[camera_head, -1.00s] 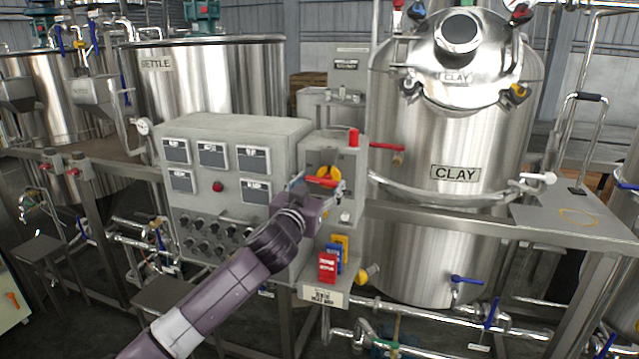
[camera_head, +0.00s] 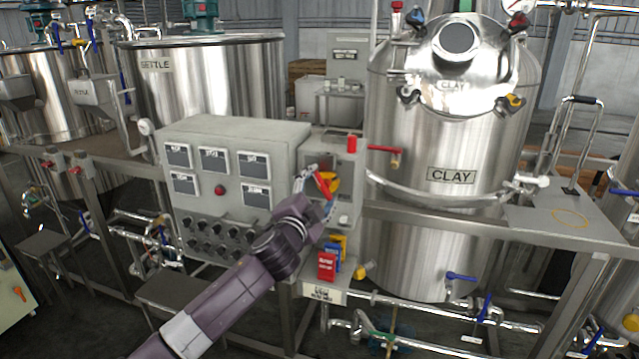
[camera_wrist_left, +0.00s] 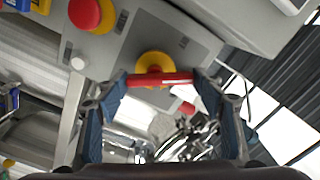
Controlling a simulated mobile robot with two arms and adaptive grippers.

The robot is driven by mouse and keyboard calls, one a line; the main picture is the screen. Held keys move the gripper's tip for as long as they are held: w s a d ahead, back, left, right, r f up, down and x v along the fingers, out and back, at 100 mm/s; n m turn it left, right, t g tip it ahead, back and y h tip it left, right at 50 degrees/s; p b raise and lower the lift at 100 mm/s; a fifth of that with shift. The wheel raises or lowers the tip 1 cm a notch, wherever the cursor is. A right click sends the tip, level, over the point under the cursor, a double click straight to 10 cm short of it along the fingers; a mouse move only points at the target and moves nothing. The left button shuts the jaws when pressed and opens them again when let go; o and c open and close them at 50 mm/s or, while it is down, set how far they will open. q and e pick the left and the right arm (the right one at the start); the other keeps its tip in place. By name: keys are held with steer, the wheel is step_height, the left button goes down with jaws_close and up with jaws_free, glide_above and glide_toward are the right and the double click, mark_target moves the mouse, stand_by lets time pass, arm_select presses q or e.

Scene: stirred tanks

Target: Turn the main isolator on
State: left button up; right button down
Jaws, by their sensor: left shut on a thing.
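The main isolator is a red bar handle (camera_head: 323,184) on a yellow round base (camera_head: 333,183), on the grey box at the right end of the control panel. The handle now stands steeply tilted in the head view. In the left wrist view the red handle (camera_wrist_left: 160,79) lies across between my fingertips, with the yellow base (camera_wrist_left: 154,61) behind it. My left gripper (camera_wrist_left: 160,82) is shut on the handle, one finger at each end. In the head view my left gripper (camera_head: 320,187) partly covers the isolator. My right gripper is not in view.
The grey control panel (camera_head: 232,135) with dark knobs and displays is left of the isolator. Red, blue and yellow tags (camera_head: 326,266) hang below it. A steel CLAY tank (camera_head: 440,140) stands to the right, with a red-handled valve (camera_head: 386,149) close by.

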arm_select(q)
steer(key=m+p, duration=0.1)
steer(key=m, duration=0.3)
steer(key=shift+d+p, duration=0.1)
steer(key=shift+p, duration=0.3)
steer(key=shift+m+p, duration=0.4)
steer(key=shift+m, duration=0.7)
steer(key=shift+f, duration=0.1)
steer(key=o, duration=1.2)
steer(key=shift+d, duration=0.1)
steer(key=shift+c, duration=0.2)
steer(key=shift+s, duration=0.15)
steer(key=v, duration=1.1)
steer(key=shift+s, duration=0.35)
